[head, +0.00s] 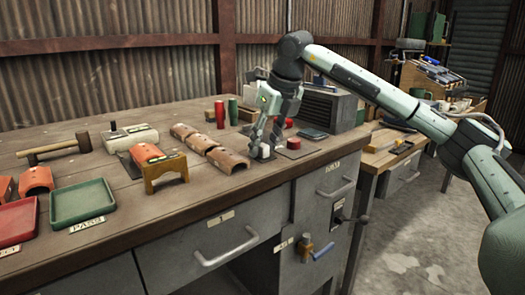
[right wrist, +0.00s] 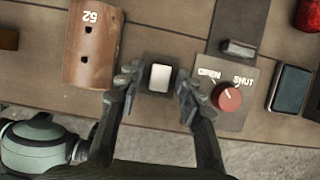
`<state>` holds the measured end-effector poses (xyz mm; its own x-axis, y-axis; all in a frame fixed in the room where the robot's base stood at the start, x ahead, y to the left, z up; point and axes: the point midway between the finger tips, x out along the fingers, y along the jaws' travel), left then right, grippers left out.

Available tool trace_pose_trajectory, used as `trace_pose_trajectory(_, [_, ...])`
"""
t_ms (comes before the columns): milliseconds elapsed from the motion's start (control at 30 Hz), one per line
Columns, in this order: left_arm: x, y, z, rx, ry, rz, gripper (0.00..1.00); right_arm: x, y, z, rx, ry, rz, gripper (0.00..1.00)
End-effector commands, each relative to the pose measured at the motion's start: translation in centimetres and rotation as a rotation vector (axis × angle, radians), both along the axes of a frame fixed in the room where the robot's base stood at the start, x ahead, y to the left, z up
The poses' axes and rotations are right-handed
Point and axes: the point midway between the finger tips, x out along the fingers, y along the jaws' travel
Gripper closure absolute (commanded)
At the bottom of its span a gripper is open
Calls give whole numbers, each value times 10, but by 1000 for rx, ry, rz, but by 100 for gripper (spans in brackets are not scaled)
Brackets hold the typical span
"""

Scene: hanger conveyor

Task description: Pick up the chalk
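The chalk, a small white block (right wrist: 159,78), lies on a dark square pad (right wrist: 150,59) in the middle of the right wrist view. In the head view the chalk (head: 265,151) shows small near the bench's front edge, between the fingers. My right gripper (right wrist: 158,84) is open, with one finger on each side of the chalk and a gap on both sides. In the head view my right gripper (head: 265,143) points down over the pad. My left gripper is not in view.
A red knob (right wrist: 227,97) marked OPEN and SHUT sits close right of the right finger. A brown curved tile (right wrist: 92,45) lies to the left.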

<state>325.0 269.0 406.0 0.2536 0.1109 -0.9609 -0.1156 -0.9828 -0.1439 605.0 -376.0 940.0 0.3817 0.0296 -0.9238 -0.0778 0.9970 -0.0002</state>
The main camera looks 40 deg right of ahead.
Motion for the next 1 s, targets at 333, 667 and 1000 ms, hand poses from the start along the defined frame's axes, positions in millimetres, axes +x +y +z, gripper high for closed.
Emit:
trace_pose_trajectory(333, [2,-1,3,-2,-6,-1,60,0,0,1,0,0,0,100])
trace_pose_trajectory(667, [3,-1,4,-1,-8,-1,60,0,1,8,1,-2,1,100])
trace_pose_trajectory(1000, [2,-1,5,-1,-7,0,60,12,23,56,1,-4,8,100])
